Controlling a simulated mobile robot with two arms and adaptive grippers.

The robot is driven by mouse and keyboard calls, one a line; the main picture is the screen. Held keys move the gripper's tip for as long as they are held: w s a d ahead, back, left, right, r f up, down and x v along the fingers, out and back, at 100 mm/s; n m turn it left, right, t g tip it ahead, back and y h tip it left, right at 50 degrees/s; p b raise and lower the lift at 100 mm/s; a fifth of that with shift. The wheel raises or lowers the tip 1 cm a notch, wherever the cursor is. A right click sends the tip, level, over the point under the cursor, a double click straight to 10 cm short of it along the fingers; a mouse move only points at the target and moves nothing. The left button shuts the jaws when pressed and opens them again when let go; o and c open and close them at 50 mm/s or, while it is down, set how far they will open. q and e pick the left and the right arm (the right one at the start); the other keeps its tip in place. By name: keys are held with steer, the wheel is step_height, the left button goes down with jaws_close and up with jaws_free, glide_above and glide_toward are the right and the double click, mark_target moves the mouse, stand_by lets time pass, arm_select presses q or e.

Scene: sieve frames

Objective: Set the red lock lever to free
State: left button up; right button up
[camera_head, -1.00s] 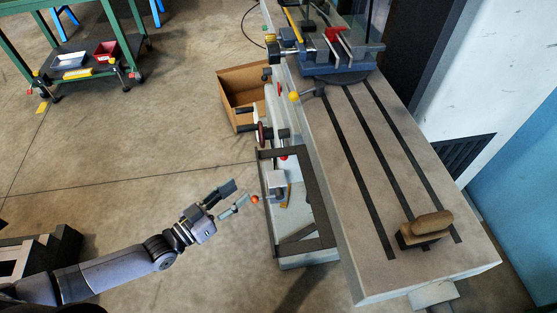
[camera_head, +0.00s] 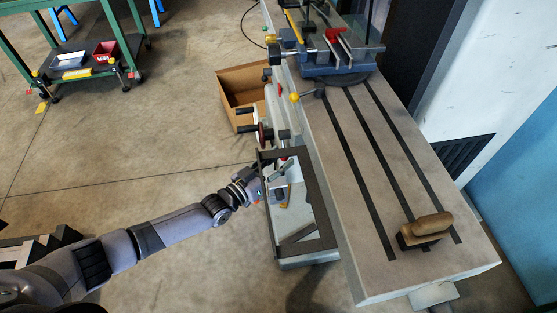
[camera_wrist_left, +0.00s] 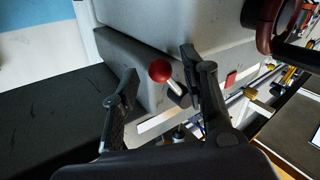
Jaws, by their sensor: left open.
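The lock lever has a red ball knob (camera_wrist_left: 159,71) on a short pale rod. In the left wrist view the knob lies between the two fingers of my left gripper (camera_wrist_left: 158,64), which is open. The fingers stand apart on either side of the knob, and I see no clear contact. In the head view my left gripper (camera_head: 262,178) is at the left side of the machine, by the dark frame. There the lever is mostly hidden by the gripper. My right gripper is not in view.
The long machine table (camera_head: 400,170) carries a wooden-handled brush (camera_head: 428,226) and a blue vise (camera_head: 335,60). A dark red handwheel (camera_wrist_left: 268,28) is close to the fingers on the right. A cardboard box (camera_head: 235,88) stands on the floor. A dark frame (camera_head: 313,200) surrounds the lever area.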

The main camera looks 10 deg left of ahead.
arm_select(q)
steer(key=shift+c, duration=0.3)
jaws_close()
stand_by(0.6)
